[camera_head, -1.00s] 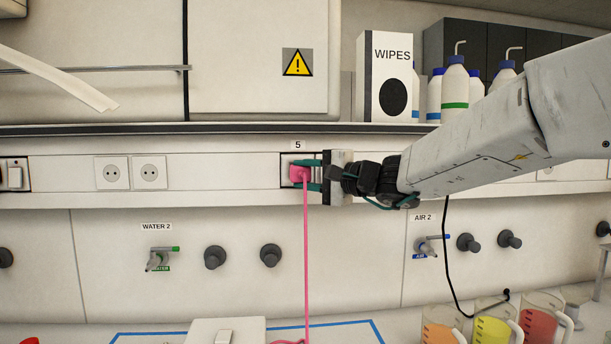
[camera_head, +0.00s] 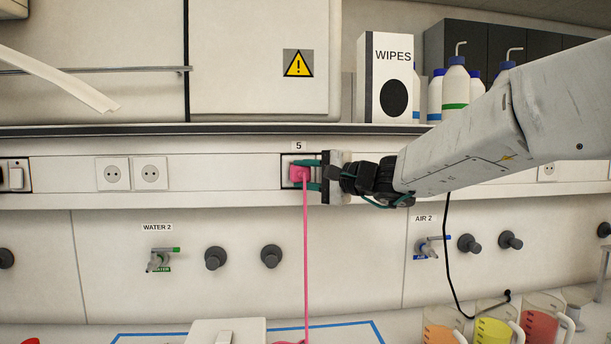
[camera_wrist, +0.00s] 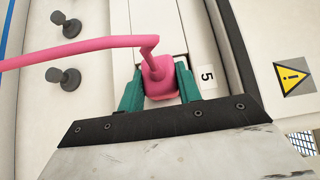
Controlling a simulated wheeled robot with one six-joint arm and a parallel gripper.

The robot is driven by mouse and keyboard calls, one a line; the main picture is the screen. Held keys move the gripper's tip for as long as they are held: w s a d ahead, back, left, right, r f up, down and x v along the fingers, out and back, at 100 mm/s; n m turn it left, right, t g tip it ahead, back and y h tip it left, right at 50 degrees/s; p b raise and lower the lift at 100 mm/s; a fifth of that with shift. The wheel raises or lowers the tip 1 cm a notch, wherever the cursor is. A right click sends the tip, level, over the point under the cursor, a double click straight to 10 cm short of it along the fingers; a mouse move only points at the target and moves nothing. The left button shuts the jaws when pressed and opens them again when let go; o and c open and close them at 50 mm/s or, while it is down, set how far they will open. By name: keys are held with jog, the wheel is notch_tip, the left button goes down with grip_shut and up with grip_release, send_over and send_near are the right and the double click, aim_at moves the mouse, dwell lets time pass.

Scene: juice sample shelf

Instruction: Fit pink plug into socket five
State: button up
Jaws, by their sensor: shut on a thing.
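The pink plug (camera_head: 299,174) is in front of the wall panel, right under the label "5" (camera_head: 298,146). Its pink cord hangs straight down to the bench. My gripper (camera_head: 309,176) has its green fingers shut on the plug from the right. In the wrist view the pink plug (camera_wrist: 160,78) sits between the two green fingertips of my gripper (camera_wrist: 160,88), with the cord leading off to the left. Socket five (camera_head: 285,183) shows only as a dark-edged frame around the plug. The plug hides its face, so how deep the plug sits cannot be told.
A double white socket (camera_head: 132,173) is further left on the same rail. A shelf edge (camera_head: 240,129) runs above, with a wipes box (camera_head: 388,78) and bottles. Taps and dark knobs (camera_head: 270,256) stick out below. Jugs (camera_head: 492,328) stand at lower right.

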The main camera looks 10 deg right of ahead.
jog(key=shift+w, duration=0.25)
dwell(0.6)
jog(key=o, duration=1.3)
jog(key=shift+c, duration=0.2)
jog(key=v, duration=0.7)
jog(key=s+f+n+g+h, duration=0.4)
jog(key=s+f+g, duration=0.4)
jog(key=s+f, duration=0.8)
jog(key=s+d+f+n+h, duration=0.1)
jog(key=s+d+f+h, duration=0.1)
jog(key=s, duration=0.5)
jog(key=s+d+f+n+g+h, duration=0.1)
jog(key=s+d+f+h, duration=0.2)
jog(key=s+d, duration=0.3)
jog(key=s+d+f+n+g+h, duration=0.1)
jog(key=s+d+h, duration=0.3)
jog(key=s, duration=0.5)
jog(key=shift+d+f+n+h, duration=0.3)
jog(key=shift+d+f+n, duration=0.3)
jog(key=shift+f, duration=0.2)
